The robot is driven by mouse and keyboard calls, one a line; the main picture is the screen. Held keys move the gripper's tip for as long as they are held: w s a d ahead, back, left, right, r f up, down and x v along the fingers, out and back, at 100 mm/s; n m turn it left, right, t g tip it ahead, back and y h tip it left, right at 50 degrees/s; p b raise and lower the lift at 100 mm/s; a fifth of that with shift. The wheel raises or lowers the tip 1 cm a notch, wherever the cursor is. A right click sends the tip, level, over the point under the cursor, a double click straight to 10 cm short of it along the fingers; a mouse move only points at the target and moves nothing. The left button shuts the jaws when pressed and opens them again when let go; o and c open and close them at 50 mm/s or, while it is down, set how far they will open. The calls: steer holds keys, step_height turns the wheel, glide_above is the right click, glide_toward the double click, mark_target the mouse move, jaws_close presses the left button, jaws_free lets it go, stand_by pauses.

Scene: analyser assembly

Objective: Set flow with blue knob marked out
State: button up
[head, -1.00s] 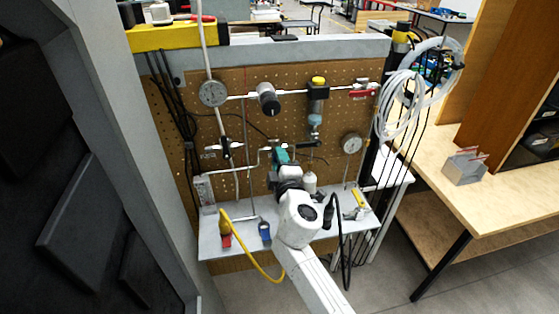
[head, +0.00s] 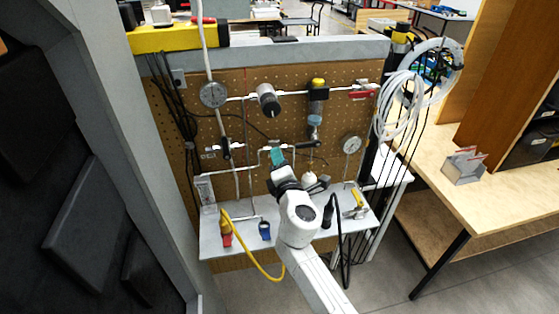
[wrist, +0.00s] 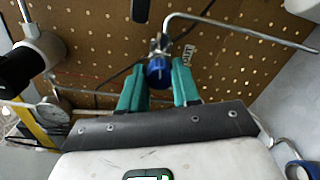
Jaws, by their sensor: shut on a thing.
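The blue knob (wrist: 158,73) is in the wrist view, on a metal fitting at the perforated board. A small white tag (wrist: 190,54) with dark lettering hangs just right of it; the lettering looks like "out", at an angle. My gripper (wrist: 159,68) has its green fingers on either side of the knob and is shut on it. In the head view my gripper (head: 277,156) is at the lower middle of the board, and the knob is hidden there. A clear upright tube, possibly a flow meter (head: 205,190), stands at the board's lower left.
A bent metal pipe (wrist: 240,30) runs close above the right finger. The grey shelf (head: 290,222) below carries a yellow hose (head: 250,258) and a blue-tagged part (head: 264,229). A white coiled hose (head: 400,105) hangs right.

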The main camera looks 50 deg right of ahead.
steer(key=shift+a+f, duration=0.1)
steer(key=o, duration=1.1)
steer(key=shift+c, duration=0.2)
steer(key=b+v, duration=0.1)
steer(key=v, duration=0.9)
steer(key=shift+s+a, duration=0.25)
steer(key=shift+s, duration=0.1)
